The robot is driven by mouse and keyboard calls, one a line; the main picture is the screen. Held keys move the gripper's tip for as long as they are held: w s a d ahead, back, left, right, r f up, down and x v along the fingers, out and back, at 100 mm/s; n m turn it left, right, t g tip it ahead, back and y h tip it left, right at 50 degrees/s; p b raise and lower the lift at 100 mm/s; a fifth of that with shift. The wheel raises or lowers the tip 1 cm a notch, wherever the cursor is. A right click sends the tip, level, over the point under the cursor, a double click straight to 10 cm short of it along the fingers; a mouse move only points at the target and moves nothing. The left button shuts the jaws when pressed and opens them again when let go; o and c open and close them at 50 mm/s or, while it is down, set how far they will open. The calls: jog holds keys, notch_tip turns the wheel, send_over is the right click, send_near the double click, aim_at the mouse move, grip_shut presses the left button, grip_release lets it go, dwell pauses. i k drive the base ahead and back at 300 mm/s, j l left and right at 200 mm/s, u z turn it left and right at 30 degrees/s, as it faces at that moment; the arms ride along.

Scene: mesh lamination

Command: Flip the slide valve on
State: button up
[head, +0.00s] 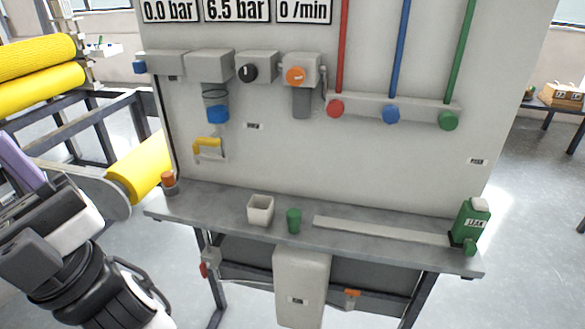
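The grey panel carries a row of air units. At its left end is a grey block (165,64) with a blue end piece (139,67); it may be the slide valve, but I cannot read a label or tell its position. A yellow handle (208,143) sits lower on the panel, below the blue-bottomed bowl (217,112). My arm shows at the lower left, with dark boxy parts at its end, left of the panel and apart from it. I cannot make out fingertips or anything held.
Yellow rollers (140,168) and a machine frame stand at the left. Red, blue and green pipes end in knobs (391,114).

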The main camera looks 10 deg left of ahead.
aim_at(140, 67)
jog(key=i+j+u, duration=0.1)
jog(key=i+j, duration=0.7)
jog(key=i, duration=0.15)
